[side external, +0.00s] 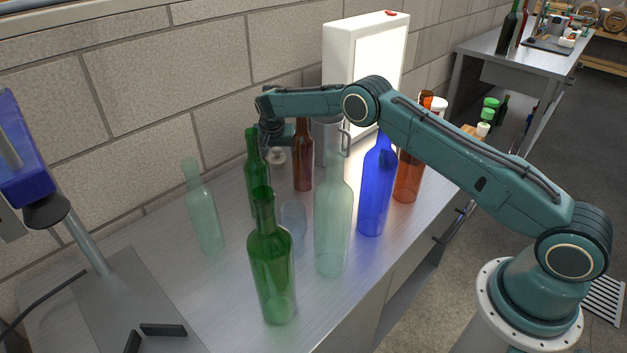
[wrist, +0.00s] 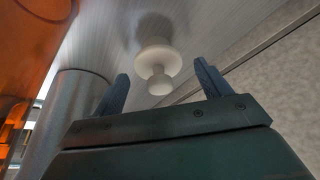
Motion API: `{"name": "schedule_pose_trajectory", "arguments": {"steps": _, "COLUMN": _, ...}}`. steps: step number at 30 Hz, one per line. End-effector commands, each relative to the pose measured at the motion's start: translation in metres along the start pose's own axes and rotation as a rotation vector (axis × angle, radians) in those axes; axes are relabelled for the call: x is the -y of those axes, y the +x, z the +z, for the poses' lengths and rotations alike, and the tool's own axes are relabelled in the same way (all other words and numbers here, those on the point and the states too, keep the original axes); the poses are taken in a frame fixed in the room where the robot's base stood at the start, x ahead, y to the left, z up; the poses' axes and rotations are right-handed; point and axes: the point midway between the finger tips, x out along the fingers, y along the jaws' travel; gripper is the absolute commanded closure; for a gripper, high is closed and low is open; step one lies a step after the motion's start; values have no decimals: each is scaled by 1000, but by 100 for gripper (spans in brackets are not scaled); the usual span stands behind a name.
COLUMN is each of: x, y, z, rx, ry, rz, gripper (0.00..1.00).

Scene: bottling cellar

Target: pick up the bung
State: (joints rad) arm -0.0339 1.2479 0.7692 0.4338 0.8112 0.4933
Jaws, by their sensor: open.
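The bung (wrist: 155,57) is a pale off-white piece with a wide round flange and a smaller rounded knob. In the wrist view it stands on the grey metal bench, knob towards me. My gripper (wrist: 161,71) is open, with one dark blue finger on either side of the bung in the picture. Nothing is held, and I see no contact. In the side view my gripper (side external: 274,139) points down among the bottles near the wall. A small pale shape just below it seems to be the bung, partly hidden by the green bottle and glass.
A green bottle (side external: 254,178), brown bottle (side external: 303,160) and grey metal cylinder (wrist: 75,105) crowd my gripper. A clear bottle (side external: 333,220), blue bottle (side external: 376,190) and front green bottle (side external: 272,265) stand nearer the bench edge. A white light box (side external: 340,62) stands behind.

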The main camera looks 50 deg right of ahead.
Motion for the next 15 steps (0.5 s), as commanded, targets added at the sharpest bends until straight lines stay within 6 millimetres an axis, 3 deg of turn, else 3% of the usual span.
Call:
{"name": "schedule_pose_trajectory", "arguments": {"steps": 12, "x": 0, "y": 0, "z": 0, "rx": 0, "ry": 0, "rz": 0, "gripper": 24}}
{"name": "schedule_pose_trajectory", "arguments": {"steps": 13, "x": 0, "y": 0, "z": 0, "rx": 0, "ry": 0, "rz": 0, "gripper": 26}}
{"name": "schedule_pose_trajectory", "arguments": {"steps": 15, "x": 0, "y": 0, "z": 0, "rx": 0, "ry": 0, "rz": 0, "gripper": 40}}
